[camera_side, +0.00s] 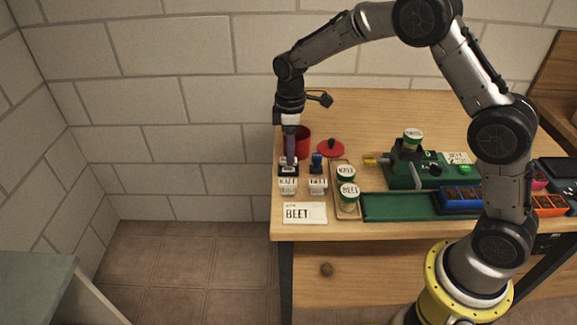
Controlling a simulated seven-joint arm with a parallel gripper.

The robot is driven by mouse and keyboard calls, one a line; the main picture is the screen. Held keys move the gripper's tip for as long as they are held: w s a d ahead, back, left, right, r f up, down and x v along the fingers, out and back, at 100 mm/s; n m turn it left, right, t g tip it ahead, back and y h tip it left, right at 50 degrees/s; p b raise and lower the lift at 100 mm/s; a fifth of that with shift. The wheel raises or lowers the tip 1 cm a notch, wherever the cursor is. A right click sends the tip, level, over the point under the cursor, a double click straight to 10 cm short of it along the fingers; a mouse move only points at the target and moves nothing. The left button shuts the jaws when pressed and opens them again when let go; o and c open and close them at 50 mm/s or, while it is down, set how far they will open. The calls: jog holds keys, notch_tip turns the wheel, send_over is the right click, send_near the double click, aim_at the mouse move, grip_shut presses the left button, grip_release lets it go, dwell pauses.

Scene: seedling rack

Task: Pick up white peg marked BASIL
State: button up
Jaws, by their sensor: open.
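My gripper (290,158) points straight down at the left end of the table, and its jaws are open. It is directly above or around a small dark holder (288,172) with a white face; I cannot tell whether the jaws touch anything. Two small white pieces with dark lettering stand just in front: a left white piece (288,186) and a right white piece (318,186). Their lettering is too small to read surely. I cannot make out the word BASIL on any piece, and the jaws hide part of the holder.
A red pot (302,142) and red lid (331,148) stand behind. A blue-topped item (316,161) is right of my gripper. Labelled jars (348,195), a green machine (430,172) and a green tray (400,207) stand further right.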

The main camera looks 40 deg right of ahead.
jog(key=shift+w+f, duration=0.1)
jog(key=shift+f, duration=1.45)
jog(key=shift+c, duration=0.2)
grip_shut()
